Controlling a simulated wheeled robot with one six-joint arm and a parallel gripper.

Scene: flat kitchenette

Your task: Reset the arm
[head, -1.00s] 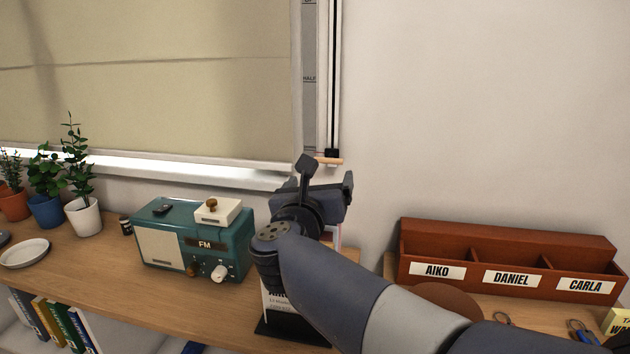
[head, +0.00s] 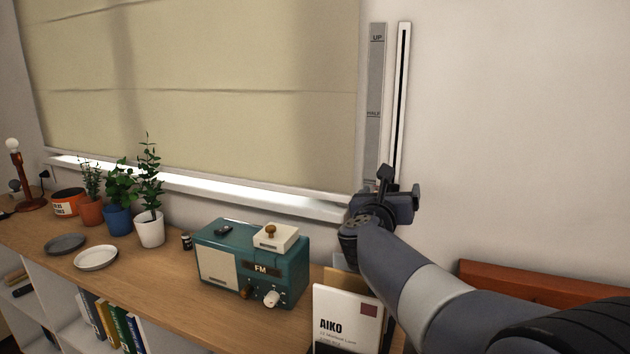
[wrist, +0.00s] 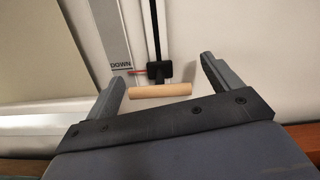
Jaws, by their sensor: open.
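My gripper (head: 388,190) is at the lower end of the blind's slider track, to the right of the window. In the wrist view my gripper (wrist: 165,88) has its two fingers spread wide apart, with nothing held. A wooden handle (wrist: 160,91) on a black slider (wrist: 159,71) shows between the fingers, beside the word DOWN; whether it is clear of them in depth is hard to tell. In the head view my arm hides the handle. The beige blind (head: 220,85) is lowered, with a bright gap at its bottom.
A teal radio (head: 250,270) stands on the wooden counter (head: 150,290) with plants and plates to its left. An envelope marked AIKO (head: 345,318) stands below my arm. A red-brown organizer (head: 540,285) is at the right. The wall (head: 530,120) beside the track is bare.

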